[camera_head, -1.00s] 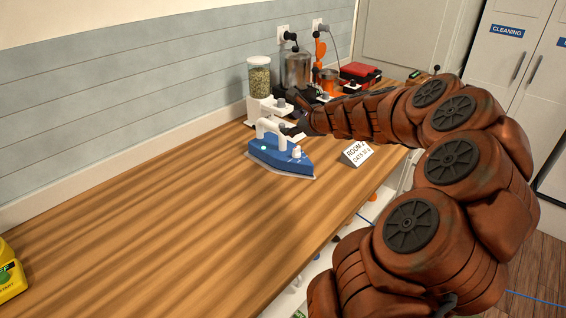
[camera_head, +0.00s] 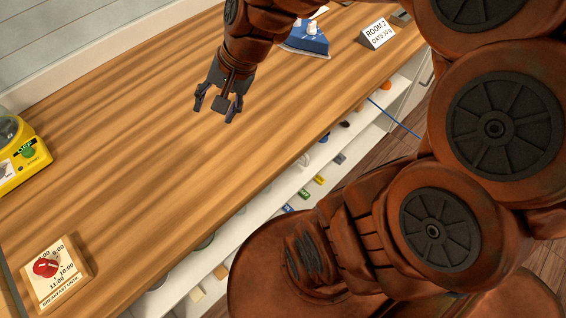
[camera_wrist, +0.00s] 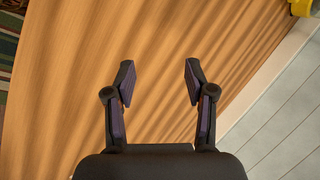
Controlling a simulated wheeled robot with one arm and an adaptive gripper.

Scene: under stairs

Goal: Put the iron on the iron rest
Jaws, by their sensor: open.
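The blue iron (camera_head: 309,38) with white parts stands on the wooden counter at the top of the head view, partly hidden behind my arm. My gripper (camera_head: 216,106) is over the counter, left of and nearer than the iron. Its fingers are apart with nothing between them. In the wrist view my gripper (camera_wrist: 159,80) is open above bare wood. I cannot make out an iron rest in the current frames.
A yellow device (camera_head: 24,158) sits at the counter's left edge. A breakfast sign (camera_head: 62,282) lies at the near left corner. A "ROOM 2" card (camera_head: 377,34) stands right of the iron. Shelves (camera_head: 290,190) lie below the front edge. The middle counter is clear.

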